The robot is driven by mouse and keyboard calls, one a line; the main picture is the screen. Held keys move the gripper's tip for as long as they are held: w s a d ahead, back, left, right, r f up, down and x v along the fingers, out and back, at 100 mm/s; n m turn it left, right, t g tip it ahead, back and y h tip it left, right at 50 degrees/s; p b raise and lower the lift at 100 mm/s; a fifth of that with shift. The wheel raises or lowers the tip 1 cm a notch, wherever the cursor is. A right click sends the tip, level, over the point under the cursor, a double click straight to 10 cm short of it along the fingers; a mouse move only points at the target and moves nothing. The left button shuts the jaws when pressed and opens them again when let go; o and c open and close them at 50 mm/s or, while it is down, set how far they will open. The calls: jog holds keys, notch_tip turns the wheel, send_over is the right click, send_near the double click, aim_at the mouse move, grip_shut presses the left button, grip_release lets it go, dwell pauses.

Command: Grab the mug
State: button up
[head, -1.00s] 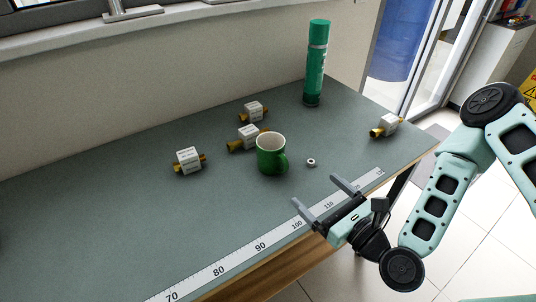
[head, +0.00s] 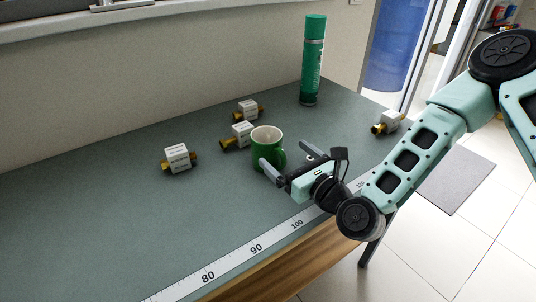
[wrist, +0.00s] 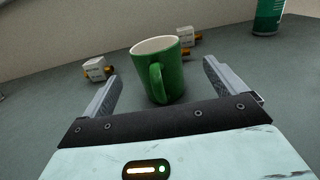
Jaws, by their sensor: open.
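The green mug (head: 266,151), white inside, stands upright on the grey-green table. In the wrist view the mug (wrist: 171,80) is just beyond the fingertips, roughly between their lines, with its handle (wrist: 156,83) facing my gripper. My gripper (head: 288,163) is open and empty, close to the near right side of the mug. In the wrist view both fingers of my gripper (wrist: 163,80) are spread wide, one on each side of the mug's width. In the head view the fingers partly hide the mug's lower right side and handle.
Several white-boxed brass fittings stand around: left (head: 177,158), behind the mug (head: 240,134), farther back (head: 247,110) and right (head: 388,122). A green spray can (head: 312,62) stands at the back. A measuring strip (head: 248,252) runs along the table's front edge. The table's left side is clear.

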aim_at(271, 153)
jog(key=shift+a+f+p+x, duration=0.1)
jog(key=shift+p+x, duration=0.25)
jog(key=shift+x, duration=1.15)
jog(key=shift+a+f+p+x, duration=0.1)
jog(key=shift+p+x, duration=0.25)
jog(key=shift+x, duration=1.15)
jog(key=shift+s, duration=0.15)
jog(key=c, duration=1.3)
